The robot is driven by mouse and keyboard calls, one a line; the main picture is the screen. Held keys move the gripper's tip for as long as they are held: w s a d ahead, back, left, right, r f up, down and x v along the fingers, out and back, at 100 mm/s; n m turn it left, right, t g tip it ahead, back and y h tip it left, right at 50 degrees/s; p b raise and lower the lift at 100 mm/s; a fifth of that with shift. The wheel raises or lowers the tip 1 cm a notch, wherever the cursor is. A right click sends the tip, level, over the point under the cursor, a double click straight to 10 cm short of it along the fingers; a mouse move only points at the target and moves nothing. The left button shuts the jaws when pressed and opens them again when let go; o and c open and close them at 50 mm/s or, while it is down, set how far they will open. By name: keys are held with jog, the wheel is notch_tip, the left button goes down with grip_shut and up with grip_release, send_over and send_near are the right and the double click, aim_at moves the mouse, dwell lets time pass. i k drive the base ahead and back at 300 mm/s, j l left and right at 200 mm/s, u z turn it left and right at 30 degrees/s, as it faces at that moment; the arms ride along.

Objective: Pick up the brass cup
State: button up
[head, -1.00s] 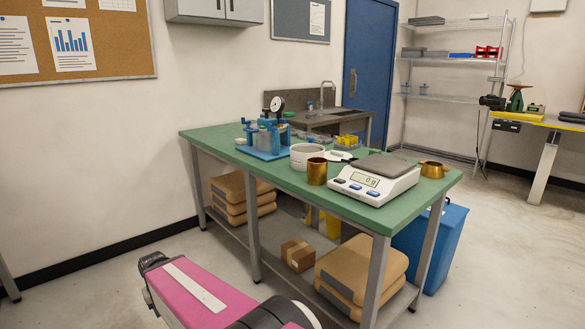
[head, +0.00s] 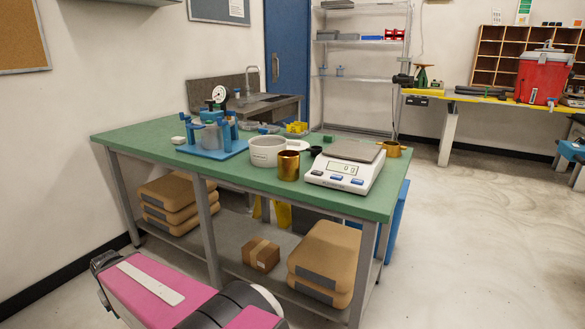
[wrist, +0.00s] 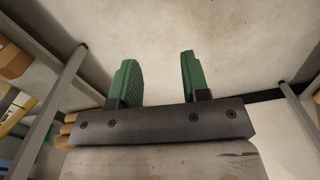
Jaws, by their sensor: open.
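A brass cup (head: 288,166) stands upright on the green bench top (head: 135,144), in front of the white pot and left of the scale. A second, lower brass vessel (head: 393,150) stands behind the scale near the bench's right end, partly hidden by it. My gripper (wrist: 157,78) shows only in the wrist view, with its two green fingers apart and nothing between them. It points at bare wall and floor, away from the cup. The cup is not in the wrist view. In the head view my pink arm lies low at the left, below the bench top.
A white scale (head: 344,177) stands right of the cup, a white pot (head: 265,151) close behind it. A blue tray (head: 213,150) with blue apparatus is at the left. Sacks (head: 325,258) and a carton (head: 261,254) lie on the lower shelf. The bench's front left is clear.

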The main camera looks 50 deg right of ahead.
aim_at(288, 160)
jog(key=i+j+z, duration=0.1)
jog(key=z, duration=0.3)
jog(key=i+j+z, duration=0.15)
jog(key=z, duration=0.2)
jog(key=i+j+z, duration=0.1)
jog(key=z, duration=0.3)
jog(key=j+z, duration=0.25)
jog(key=z, duration=0.15)
